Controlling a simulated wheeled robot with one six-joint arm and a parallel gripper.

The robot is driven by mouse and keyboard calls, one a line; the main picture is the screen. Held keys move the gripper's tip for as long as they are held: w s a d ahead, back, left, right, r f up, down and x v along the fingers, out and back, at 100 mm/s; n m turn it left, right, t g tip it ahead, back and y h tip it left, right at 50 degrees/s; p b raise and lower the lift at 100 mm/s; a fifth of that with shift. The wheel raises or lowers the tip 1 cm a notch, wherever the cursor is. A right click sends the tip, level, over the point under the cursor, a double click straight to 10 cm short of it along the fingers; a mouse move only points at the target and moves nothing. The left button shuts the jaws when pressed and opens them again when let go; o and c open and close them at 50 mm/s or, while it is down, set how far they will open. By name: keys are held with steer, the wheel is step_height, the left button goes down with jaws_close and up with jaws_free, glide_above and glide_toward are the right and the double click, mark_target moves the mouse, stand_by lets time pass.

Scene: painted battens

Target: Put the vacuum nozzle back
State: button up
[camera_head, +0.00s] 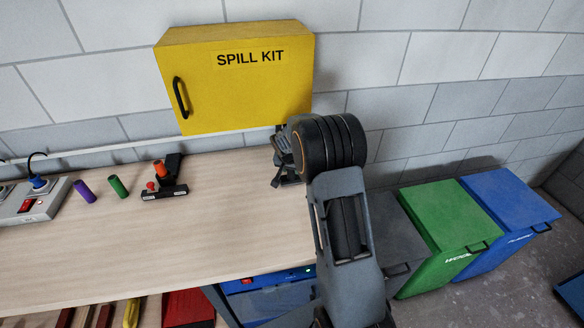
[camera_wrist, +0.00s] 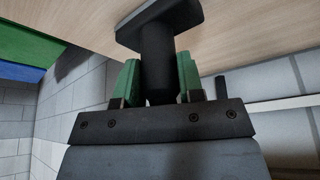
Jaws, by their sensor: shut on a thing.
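The vacuum nozzle (camera_wrist: 157,62) is a dark tube with a wide flat head. In the wrist view its tube stands between the green finger pads of my gripper (camera_wrist: 160,80), which is shut on it. The flat head points away from the gripper, over the pale wooden bench top (camera_wrist: 240,30); I cannot tell whether it touches the wood. In the head view my gripper (camera_head: 284,158) is at the bench's back right, below the yellow cabinet, and my arm partly hides it. The nozzle is hard to make out there.
A yellow spill kit cabinet (camera_head: 235,85) hangs above the bench (camera_head: 190,235). A black device with orange and red parts (camera_head: 166,190), green (camera_head: 118,187) and purple (camera_head: 85,191) cylinders and a power strip (camera_head: 30,204) stand left. Green (camera_head: 440,235) and blue (camera_head: 508,215) bins stand right.

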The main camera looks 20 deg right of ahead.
steer(key=shift+f, duration=0.15)
steer(key=o, duration=0.9)
steer(key=shift+r, duration=0.3)
steer(key=shift+s+a+r, duration=0.1)
steer(key=shift+r, duration=0.25)
steer(key=b+v, duration=0.2)
steer(key=v, duration=0.9)
steer(key=s+a+r+n+y, duration=0.1)
steer(key=s+a+n, duration=0.1)
steer(key=s, duration=0.6)
steer(key=s+a+r+n+y, duration=0.1)
steer(key=s+a+n, duration=0.2)
steer(key=s, duration=0.5)
steer(key=s+a+r+n+t, duration=0.1)
steer(key=s+a+n, duration=0.1)
steer(key=s, duration=0.7)
steer(key=shift+a+n+y, duration=0.4)
steer(key=shift+a, duration=0.5)
